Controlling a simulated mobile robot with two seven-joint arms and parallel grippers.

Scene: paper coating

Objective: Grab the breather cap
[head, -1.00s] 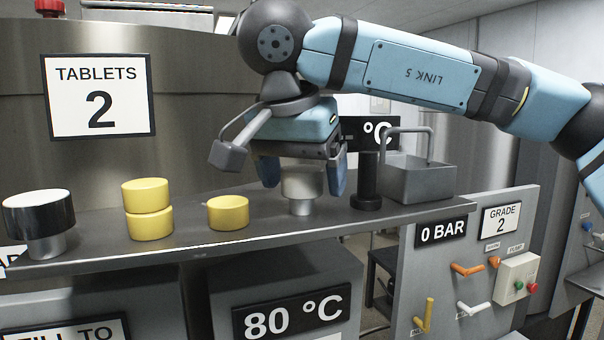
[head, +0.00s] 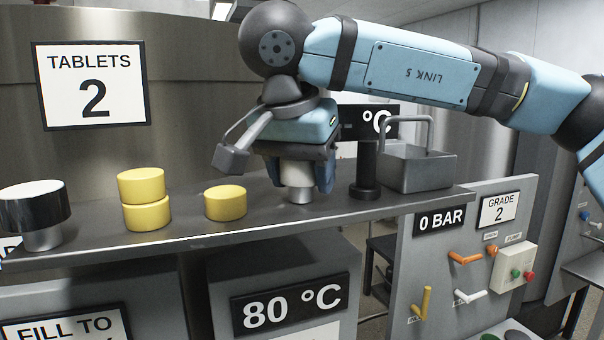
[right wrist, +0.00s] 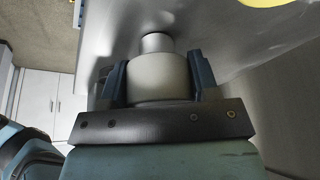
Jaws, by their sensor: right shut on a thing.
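The pale grey cap (head: 298,176), which I take to be the breather cap, stands upright on the steel shelf with its narrower stem down. My right gripper (head: 300,180) comes from above and is shut on it, one finger on each side. In the right wrist view the cap (right wrist: 157,78) sits between the two blue fingers (right wrist: 158,82), with its narrow end pointing away. The gripper hides the cap's top in the head view. My left gripper is not in view.
The steel shelf (head: 258,228) also holds a black cap with a white top (head: 35,207), two stacked yellow tablets (head: 147,214) and a single yellow tablet (head: 225,204). A black post (head: 365,172) and a grey handled basket (head: 425,170) stand close right of the gripper.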

